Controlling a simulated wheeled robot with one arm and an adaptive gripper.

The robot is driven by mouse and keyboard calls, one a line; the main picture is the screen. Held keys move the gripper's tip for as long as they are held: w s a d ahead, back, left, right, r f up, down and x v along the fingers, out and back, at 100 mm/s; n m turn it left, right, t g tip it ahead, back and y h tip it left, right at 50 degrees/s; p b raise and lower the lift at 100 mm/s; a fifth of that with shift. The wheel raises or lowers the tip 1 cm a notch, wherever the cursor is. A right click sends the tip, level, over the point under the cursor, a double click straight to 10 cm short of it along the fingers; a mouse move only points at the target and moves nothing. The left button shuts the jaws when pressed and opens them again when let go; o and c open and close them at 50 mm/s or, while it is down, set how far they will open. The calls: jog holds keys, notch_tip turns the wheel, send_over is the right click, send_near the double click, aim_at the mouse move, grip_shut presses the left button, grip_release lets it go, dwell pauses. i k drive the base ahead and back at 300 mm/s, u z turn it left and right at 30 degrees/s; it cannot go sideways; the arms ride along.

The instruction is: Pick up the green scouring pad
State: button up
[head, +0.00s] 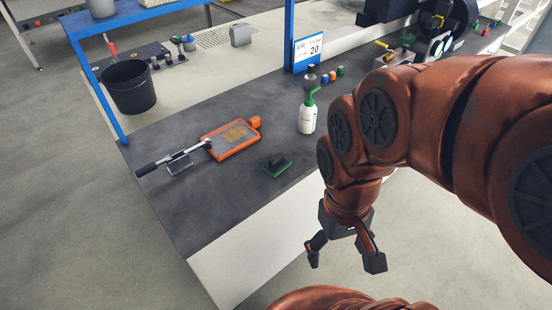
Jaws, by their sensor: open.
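A green scouring pad (276,169) lies on the dark bench top near its front edge. A small dark block or grip shows on top of the pad. My gripper (343,266) is open and empty, pointing down. In the picture it is below and to the right of the pad, apart from it and beyond the bench's front edge. Nothing hides the pad.
An orange-framed device (230,140) and a black-handled tool (168,159) on a small stand lie left of the pad. A black bucket (130,88) is at the back left. The bench front right of the pad is clear.

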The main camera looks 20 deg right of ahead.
aim_at(278, 164)
jog(key=u, duration=0.25)
jog(key=k, duration=0.35)
jog(key=u, duration=1.1)
jog(key=i, duration=0.65)
jog(key=z, duration=0.5)
